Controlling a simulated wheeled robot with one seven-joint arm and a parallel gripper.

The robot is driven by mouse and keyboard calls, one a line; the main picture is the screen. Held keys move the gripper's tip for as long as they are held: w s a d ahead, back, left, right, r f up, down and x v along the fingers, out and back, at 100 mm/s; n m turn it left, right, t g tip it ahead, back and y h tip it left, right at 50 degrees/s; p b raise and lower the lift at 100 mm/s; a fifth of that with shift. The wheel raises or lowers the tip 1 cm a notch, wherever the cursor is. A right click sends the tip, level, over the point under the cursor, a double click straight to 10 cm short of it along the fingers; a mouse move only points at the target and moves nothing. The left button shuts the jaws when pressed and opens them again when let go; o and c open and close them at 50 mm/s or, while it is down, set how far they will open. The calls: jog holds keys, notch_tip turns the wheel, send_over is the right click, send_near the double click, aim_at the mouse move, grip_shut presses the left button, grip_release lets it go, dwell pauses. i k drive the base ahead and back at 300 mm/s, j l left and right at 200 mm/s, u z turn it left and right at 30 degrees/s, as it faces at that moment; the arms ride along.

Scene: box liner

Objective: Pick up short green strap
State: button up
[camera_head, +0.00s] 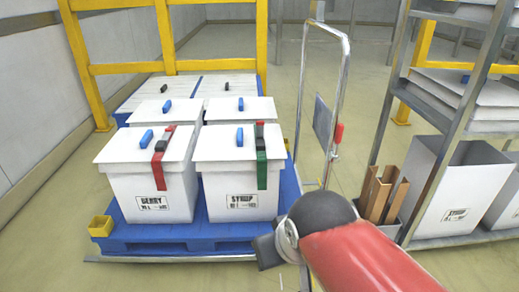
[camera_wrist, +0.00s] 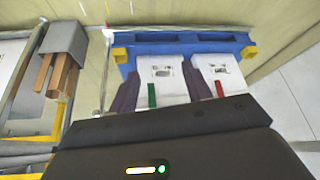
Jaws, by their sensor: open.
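The short green strap (camera_head: 262,170) hangs over the lid edge and front of the white box marked SYRUP (camera_head: 220,170). A black piece sits at its upper end on the lid. In the wrist view the green strap (camera_wrist: 152,95) shows between two dark fingers. My gripper (camera_wrist: 162,82) is open, with nothing held. In the head view my gripper (camera_head: 268,250) is low, in front of the pallet's right front corner and apart from the strap; its fingertips are hard to make out there.
A red strap (camera_head: 160,168) hangs on the BERRY box (camera_head: 120,180) to the left. Boxes stand on a blue pallet (camera_head: 160,235). A metal cart handle (camera_head: 300,100) rises close right of the SYRUP box. A shelf rack (camera_head: 440,105) stands further right. Floor shows between pallet and rack.

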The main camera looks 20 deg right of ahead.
aim_at(261, 144)
jog(key=z, duration=2.1)
jog(key=u, duration=1.8)
jog(key=i+l, duration=0.15)
jog(key=l, duration=0.25)
jog(key=i+l, duration=0.2)
jog(key=l, duration=0.2)
jog(key=i+l, duration=0.15)
jog(key=l, duration=0.25)
jog(key=i+l+z, duration=0.1)
jog(key=l, duration=0.3)
jog(key=i, duration=0.05)
